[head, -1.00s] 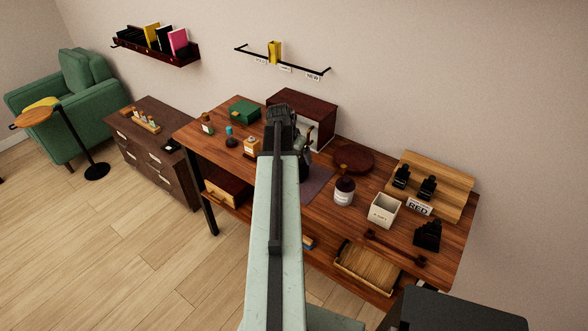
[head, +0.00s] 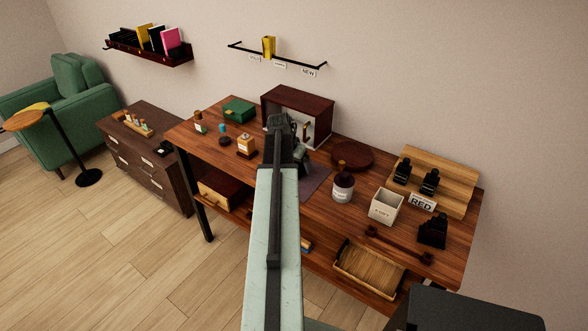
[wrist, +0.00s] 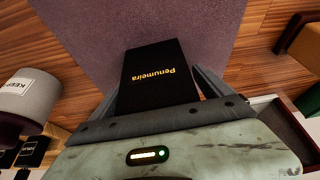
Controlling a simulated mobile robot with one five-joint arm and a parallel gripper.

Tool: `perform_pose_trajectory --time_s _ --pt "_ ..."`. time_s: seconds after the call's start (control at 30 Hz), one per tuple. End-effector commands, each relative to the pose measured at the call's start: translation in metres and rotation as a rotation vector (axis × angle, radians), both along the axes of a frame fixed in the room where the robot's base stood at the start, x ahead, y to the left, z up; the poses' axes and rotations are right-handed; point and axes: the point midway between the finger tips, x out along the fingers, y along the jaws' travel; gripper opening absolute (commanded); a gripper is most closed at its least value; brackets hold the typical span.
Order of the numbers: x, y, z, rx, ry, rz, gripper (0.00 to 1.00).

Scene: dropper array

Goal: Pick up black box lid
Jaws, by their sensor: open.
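A black box top (wrist: 158,75) with gold "Penumeira" lettering lies on a purple-grey mat in the wrist view. I cannot tell the lid's seam from the box below it. My gripper (wrist: 160,88) is open, with one finger on each side of the black box top, near its lower part. I cannot tell whether the fingers touch it. In the head view my arm hides the box, and the mat (head: 316,182) shows only partly beside the arm.
A dark red cabinet (head: 300,100) stands behind. A round dark red board (head: 352,155) lies at the back.

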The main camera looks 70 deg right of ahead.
Motion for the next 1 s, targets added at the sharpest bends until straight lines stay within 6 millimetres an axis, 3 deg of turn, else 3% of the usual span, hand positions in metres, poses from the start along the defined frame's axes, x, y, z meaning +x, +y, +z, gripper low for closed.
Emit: perform_pose_trajectory --time_s 0.1,0.13,0.3,0.37,0.67,0.87,1.0 --pt "0.000 0.000 0.002 0.000 0.000 0.000 0.90" --pt "0.000 0.000 0.002 0.000 0.000 0.000 0.84" --pt "0.000 0.000 0.002 0.000 0.000 0.000 0.37" --pt "0.000 0.000 0.002 0.000 0.000 0.000 0.25" --pt "-0.001 0.000 0.007 0.000 0.000 -0.001 0.25" --pt "-0.001 0.000 0.037 0.000 0.001 -0.001 0.25" --pt "-0.001 0.000 0.068 0.000 0.001 -0.001 0.25"
